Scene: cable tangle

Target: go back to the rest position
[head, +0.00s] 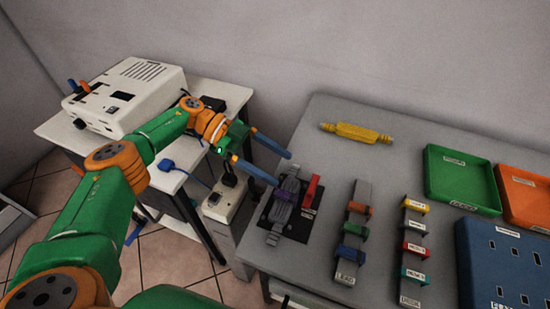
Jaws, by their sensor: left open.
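My left gripper (273,163) is open, with its two blue fingers spread and nothing between them. My left arm comes in from the lower left, and the gripper reaches over the left edge of the grey table (323,120). The lower finger ends close above a dark plate with a grey strapped piece (288,190) and a red bar (312,189). I cannot tell whether the finger touches them. My right gripper does not show.
A white machine (125,95) stands on a small white table (232,92) at left. A power strip (228,197) and blue plug (166,165) lie near the arm. A yellow tool (355,132), green tray (461,179), orange tray (528,196) and blue panel (500,265) occupy the grey table.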

